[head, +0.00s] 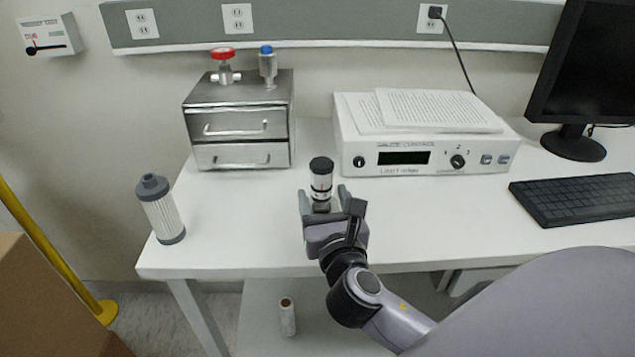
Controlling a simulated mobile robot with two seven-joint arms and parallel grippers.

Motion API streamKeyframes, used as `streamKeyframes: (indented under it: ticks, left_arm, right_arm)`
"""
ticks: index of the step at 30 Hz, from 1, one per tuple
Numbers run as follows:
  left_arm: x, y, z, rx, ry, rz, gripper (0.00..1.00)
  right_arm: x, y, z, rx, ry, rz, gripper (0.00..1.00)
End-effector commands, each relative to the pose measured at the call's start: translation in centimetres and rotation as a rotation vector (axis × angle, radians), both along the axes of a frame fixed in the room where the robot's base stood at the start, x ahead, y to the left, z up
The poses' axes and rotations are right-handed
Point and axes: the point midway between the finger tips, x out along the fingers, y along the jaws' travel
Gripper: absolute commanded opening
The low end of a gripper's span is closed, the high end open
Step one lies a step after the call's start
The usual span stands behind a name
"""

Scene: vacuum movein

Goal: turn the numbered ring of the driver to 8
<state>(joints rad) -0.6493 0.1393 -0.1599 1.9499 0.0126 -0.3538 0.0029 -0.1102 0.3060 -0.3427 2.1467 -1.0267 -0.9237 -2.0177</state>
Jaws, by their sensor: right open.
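The driver (321,182) stands upright on the white table, with a black top and a pale ring below it. The marks on the ring are too small to read. My right gripper (322,198) reaches in from the lower right, with its fingers apart on either side of the driver's lower part. It is open, and I cannot tell whether either finger touches the driver. The driver's base is partly hidden by the gripper. My left gripper is not in view.
A metal drawer box (238,122) with valves stands at the back left. A white control unit (425,150) with papers (435,108) is behind right. A filter cylinder (161,210) stands at the left edge, and a keyboard (575,198) lies right. The table (235,225) is clear left of my gripper.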

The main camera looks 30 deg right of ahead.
Motion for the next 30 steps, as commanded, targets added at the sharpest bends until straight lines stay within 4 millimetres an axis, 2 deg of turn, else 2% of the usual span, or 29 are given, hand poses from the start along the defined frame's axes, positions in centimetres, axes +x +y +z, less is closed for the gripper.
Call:
streamKeyframes:
  ticks: [3,7,18,19,23,24,30]
  left_arm:
    - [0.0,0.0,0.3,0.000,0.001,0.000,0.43]
    - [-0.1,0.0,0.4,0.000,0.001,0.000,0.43]
    - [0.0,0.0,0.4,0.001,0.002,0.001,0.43]
    - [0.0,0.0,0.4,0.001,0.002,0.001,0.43]
    - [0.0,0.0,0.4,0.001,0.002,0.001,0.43]
    - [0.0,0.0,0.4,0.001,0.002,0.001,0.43]
    - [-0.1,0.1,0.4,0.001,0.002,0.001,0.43]
  right_arm:
    - [1.7,-0.8,0.2,0.000,-0.001,-0.002,0.65]
    - [3.0,-1.2,0.1,0.000,0.000,-0.001,0.65]
    - [3.7,-1.5,0.0,0.001,0.001,0.000,0.65]
    - [3.7,-1.5,0.0,0.001,0.001,0.000,0.62]
    - [3.6,-1.5,0.0,0.001,0.001,0.000,0.19]
    - [3.6,-1.5,0.0,0.001,0.001,0.000,0.13]
    - [3.7,-1.5,-0.1,0.004,0.002,-0.033,0.13]
